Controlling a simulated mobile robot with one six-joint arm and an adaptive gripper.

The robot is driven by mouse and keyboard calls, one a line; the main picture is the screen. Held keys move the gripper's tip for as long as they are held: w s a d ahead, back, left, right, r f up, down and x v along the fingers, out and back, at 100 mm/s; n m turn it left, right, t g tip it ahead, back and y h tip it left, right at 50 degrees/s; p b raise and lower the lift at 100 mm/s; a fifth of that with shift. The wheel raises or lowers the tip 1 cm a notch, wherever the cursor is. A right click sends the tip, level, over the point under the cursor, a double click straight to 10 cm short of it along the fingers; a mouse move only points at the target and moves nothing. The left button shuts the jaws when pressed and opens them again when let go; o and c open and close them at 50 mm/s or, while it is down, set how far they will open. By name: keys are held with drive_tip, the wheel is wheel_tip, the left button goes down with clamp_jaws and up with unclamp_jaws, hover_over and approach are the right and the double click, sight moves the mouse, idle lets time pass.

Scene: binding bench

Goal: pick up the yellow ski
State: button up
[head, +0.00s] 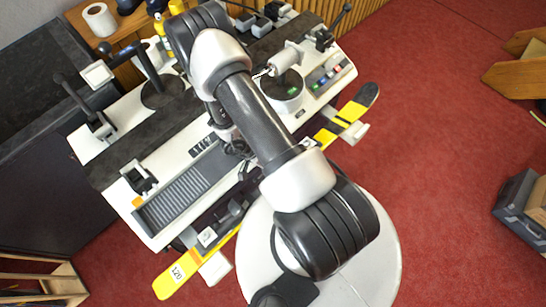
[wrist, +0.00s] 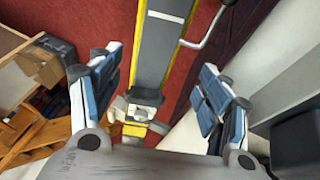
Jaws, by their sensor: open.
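The yellow ski (head: 180,272) lies along the front edge of the white bench in the head view, with a "120" label at its lower-left end and a black tip at its upper right. My arm hides part of its middle. In the wrist view, a long grey strip with yellow edges (wrist: 160,50), apparently the ski, runs up the picture, with a binding-like part (wrist: 145,97) on it. My gripper (wrist: 161,60) is open, with blue-padded fingers on either side of the strip in the picture. Contact is not visible. The head view does not show the fingers clearly.
The white bench (head: 125,205) carries clamps, a grey ribbed plate (head: 185,190) and a round device (head: 283,90). A white roll (head: 99,19) and yellow bottles stand behind it. Boxes (head: 522,205) stand at the right. The red carpet (head: 440,120) has free room on the right.

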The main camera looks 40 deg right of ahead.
drive_tip(key=shift+s+d+f, duration=0.1)
drive_tip(key=shift+d+f, duration=0.05)
drive_tip(key=shift+f, duration=0.2)
drive_tip(key=b+x, duration=0.1)
drive_tip(key=x, duration=0.1)
drive_tip(key=b+x, duration=0.1)
drive_tip(key=x, duration=0.1)
drive_tip(key=b+x, duration=0.1)
drive_tip(key=x, duration=0.2)
drive_tip(key=shift+s, duration=0.25)
drive_tip(key=shift+r, duration=0.1)
drive_tip(key=c, duration=1.1)
drive_tip(key=shift+c, duration=0.3)
drive_tip(key=shift+r, duration=0.15)
